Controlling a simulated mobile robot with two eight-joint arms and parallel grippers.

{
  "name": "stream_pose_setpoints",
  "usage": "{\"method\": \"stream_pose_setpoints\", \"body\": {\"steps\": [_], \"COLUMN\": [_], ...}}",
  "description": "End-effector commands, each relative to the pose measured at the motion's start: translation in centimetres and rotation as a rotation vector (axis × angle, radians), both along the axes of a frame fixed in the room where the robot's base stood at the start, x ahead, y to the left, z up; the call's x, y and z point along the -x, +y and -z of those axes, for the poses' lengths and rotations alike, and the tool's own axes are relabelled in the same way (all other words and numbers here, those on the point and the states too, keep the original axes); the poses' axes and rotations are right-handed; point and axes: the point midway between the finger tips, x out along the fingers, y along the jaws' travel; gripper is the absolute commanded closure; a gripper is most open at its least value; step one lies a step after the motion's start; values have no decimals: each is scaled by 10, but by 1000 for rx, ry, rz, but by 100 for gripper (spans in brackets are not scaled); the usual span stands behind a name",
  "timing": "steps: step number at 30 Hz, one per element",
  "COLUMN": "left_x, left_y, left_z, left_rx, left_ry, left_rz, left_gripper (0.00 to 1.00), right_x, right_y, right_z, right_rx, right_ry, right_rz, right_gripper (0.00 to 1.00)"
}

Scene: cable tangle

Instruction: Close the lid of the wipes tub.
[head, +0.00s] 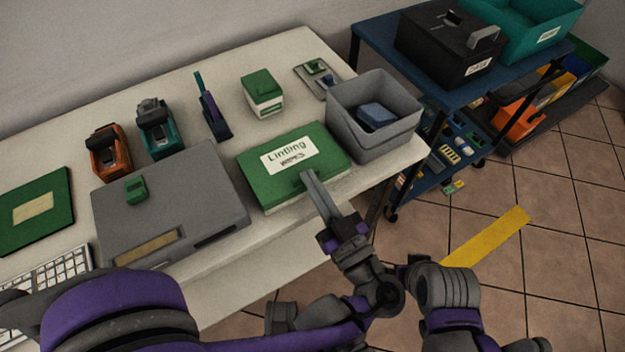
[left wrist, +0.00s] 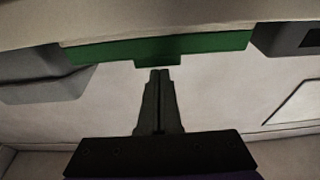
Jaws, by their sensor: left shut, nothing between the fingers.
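The wipes tub is a low box with a green lid (head: 246,176) and a white label reading roughly "Lintling wipes", near the front of the white table. The lid lies flat over the tub and looks down; whether it is latched I cannot tell. My left gripper (head: 307,177) is shut and empty, its fingertips at the lid's front edge. In the left wrist view the shut fingers (left wrist: 160,73) point at the green lid edge (left wrist: 215,44) and its small tab, just short of it in the picture; contact is unclear. My right gripper is not in view.
A grey bin (head: 347,105) with a blue item stands right of the tub. A grey case (head: 190,190) is on its left. A small green-topped box (head: 263,92) and tape dispensers (head: 110,153) stand behind. A blue cart (head: 372,37) is beyond the table's right end.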

Motion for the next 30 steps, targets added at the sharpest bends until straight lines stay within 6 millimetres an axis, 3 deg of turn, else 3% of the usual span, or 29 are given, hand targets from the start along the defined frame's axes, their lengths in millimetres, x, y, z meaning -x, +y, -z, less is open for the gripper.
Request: {"method": "stream_pose_setpoints", "body": {"steps": [20,23,30], "left_x": [0,0,1], "left_y": [0,0,0], "left_z": [2,-8,-56], "left_rx": [1,1,1], "left_ry": [2,1,-1], "left_rz": [0,0,0], "left_gripper": [100,100,100], "right_x": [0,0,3], "right_y": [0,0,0], "right_z": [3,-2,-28], "right_rx": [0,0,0], "right_ry": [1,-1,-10], "right_rz": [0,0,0], "right_gripper": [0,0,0]}}
